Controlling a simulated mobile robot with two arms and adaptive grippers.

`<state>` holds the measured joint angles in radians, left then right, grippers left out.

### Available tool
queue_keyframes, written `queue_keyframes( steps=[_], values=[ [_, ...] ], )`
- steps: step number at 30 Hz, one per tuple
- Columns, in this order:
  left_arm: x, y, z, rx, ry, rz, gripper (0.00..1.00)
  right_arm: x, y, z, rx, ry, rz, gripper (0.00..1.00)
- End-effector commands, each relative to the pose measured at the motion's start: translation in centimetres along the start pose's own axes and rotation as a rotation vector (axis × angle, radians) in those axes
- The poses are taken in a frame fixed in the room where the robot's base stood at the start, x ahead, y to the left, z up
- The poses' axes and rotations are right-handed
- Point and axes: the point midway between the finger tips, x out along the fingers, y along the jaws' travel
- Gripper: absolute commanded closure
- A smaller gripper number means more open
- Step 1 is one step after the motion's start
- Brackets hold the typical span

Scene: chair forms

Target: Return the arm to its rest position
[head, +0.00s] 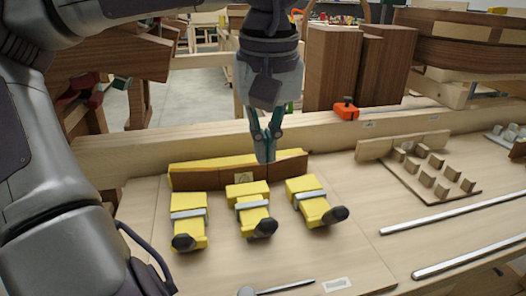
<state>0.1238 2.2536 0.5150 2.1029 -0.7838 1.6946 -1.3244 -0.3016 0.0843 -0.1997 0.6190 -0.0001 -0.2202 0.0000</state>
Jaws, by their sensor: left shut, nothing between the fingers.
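My left gripper (266,158) hangs down in the middle of the head view, shut and empty. Its tips are just above or in front of the brown curved wooden strip (215,180) with a yellow form behind it; whether they touch cannot be told. My left arm comes in from the left and fills much of that side. My right gripper is not in view.
Yellow clamps (187,220), (251,208) and (310,203) stand before the strip. A wooden pegged board (418,185) and metal bars (450,213) lie at right. An orange tool (346,109) sits on the back rail. Wooden blocks (333,65) stand behind.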

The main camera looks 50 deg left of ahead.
Motion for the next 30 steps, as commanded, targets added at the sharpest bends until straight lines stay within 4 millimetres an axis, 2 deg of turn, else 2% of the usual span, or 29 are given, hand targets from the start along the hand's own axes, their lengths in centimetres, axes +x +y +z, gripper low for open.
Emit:
queue_keyframes(
  steps=[10, 13, 17, 21, 24, 30],
  values=[
    [-0.9, 0.0, 0.2, 0.001, 0.001, 0.000, 1.00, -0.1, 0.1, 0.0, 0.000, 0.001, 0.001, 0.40],
    [-2.1, 0.0, 0.0, 0.000, 0.001, 0.000, 1.00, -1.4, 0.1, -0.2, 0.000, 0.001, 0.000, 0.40],
    [-6.4, 0.1, -0.5, 0.000, 0.001, 0.001, 1.00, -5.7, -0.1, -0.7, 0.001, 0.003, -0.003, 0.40],
    [-12.2, 0.1, -1.2, 0.000, 0.001, 0.000, 1.00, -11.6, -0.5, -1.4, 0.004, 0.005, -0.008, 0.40],
    [-14.7, 0.1, -1.6, 0.000, 0.001, 0.000, 1.00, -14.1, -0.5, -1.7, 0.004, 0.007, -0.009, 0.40],
    [-18.1, 0.2, -2.0, 0.000, 0.001, 0.000, 1.00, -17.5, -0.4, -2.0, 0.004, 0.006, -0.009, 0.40]
  ],
)
